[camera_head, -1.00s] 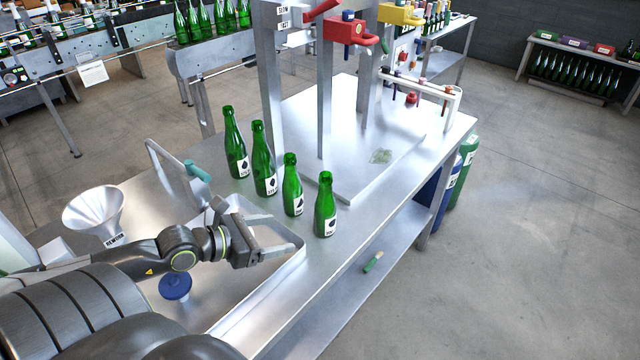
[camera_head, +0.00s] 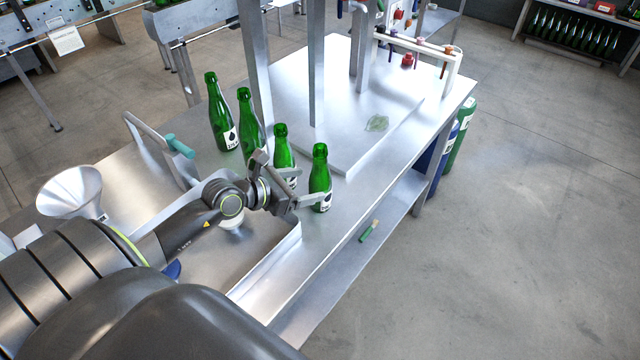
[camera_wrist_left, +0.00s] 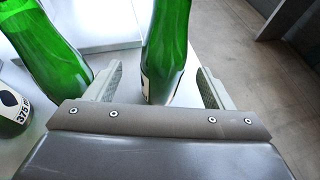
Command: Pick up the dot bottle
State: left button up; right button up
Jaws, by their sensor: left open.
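Several green bottles stand upright in a row: a far left one (camera_head: 219,115), a second (camera_head: 249,125), a third (camera_head: 283,148) and a front right one (camera_head: 319,172). Their white labels carry dark marks too small in the head view to tell which is the dot. My left gripper (camera_head: 300,198) is open low at the front right bottle. In the left wrist view, a bottle (camera_wrist_left: 166,45) stands between the open fingers, its label partly hidden. Left of them are another bottle (camera_wrist_left: 48,42) and a label (camera_wrist_left: 12,108) with a dark round mark and "375". My right gripper is out of view.
A metal tray (camera_head: 262,272) lies below my left arm. A raised plate with posts (camera_head: 345,150) lies behind the bottles. The table's right edge is close to the front right bottle.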

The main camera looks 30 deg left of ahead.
aim_at(326, 182)
pick_arm(q)
jog(key=shift+x, duration=0.8)
jog(key=shift+w+d+f, duration=0.15)
jog(key=shift+w+d, duration=0.05)
jog(key=shift+w, duration=0.15)
jog(key=p+x, duration=0.1)
jog(key=x, duration=0.3)
jog(key=shift+d, duration=0.2)
jog(key=shift+w+f, duration=0.1)
jog(key=shift+w, duration=0.1)
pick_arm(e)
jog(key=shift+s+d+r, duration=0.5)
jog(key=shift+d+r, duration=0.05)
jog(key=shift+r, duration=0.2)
pick_arm(q)
jog(key=c, duration=1.2)
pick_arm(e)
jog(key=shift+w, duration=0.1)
